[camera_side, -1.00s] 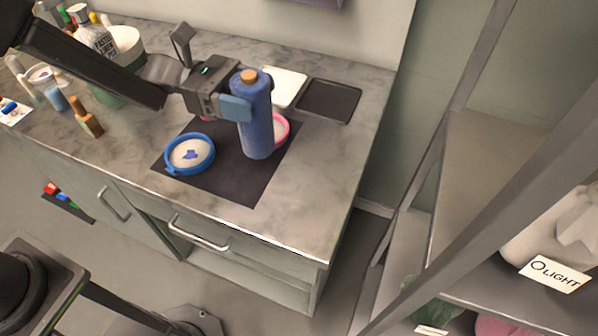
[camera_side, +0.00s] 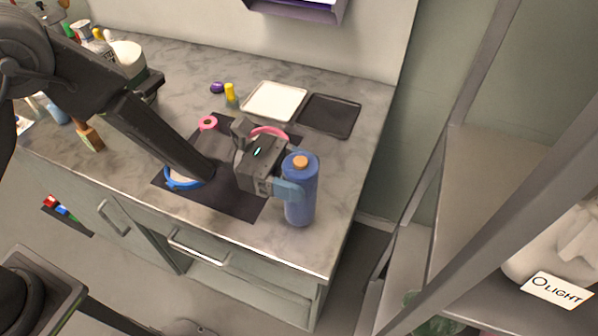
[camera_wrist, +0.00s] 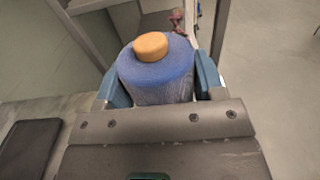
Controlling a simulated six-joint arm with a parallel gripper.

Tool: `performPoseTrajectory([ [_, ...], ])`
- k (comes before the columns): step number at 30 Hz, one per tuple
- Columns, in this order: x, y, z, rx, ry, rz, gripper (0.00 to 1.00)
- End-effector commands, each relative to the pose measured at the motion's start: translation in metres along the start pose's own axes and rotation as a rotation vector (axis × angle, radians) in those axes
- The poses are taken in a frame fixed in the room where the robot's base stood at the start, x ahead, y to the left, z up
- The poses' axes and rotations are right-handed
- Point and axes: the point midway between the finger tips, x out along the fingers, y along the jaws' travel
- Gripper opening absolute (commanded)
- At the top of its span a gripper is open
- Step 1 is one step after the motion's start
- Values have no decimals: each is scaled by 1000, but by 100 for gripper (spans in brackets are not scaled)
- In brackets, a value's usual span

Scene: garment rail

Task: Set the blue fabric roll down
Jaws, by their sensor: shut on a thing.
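The blue fabric roll (camera_side: 301,192) is upright, with an orange core end at its top. In the side view it is near the front right part of the counter, right of the dark mat. My gripper (camera_side: 290,188) is shut on the roll's upper part from the left. In the wrist view the roll (camera_wrist: 157,75) sits between the two blue fingertips (camera_wrist: 160,88). The roll's lower end appears close to the counter top; I cannot tell whether it touches.
A dark mat (camera_side: 235,200) carries a blue hoop (camera_side: 183,184) and pink rings, partly hidden by my arm. A white tray (camera_side: 274,101) and a black tray (camera_side: 329,115) lie behind. The counter's front edge is close to the roll. A shelf stands at the right.

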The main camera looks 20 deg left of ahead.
Motion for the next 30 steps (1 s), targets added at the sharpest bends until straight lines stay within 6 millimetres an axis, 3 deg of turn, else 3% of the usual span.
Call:
performPoseTrajectory([
  [7,0,0,-1,1,-2,0,30],
  [8,0,0,-2,0,0,0,63],
  [15,0,0,-2,0,0,0,86],
  [24,0,0,2,1,-1,0,88],
  [30,-28,2,1,0,-1,6,88],
])
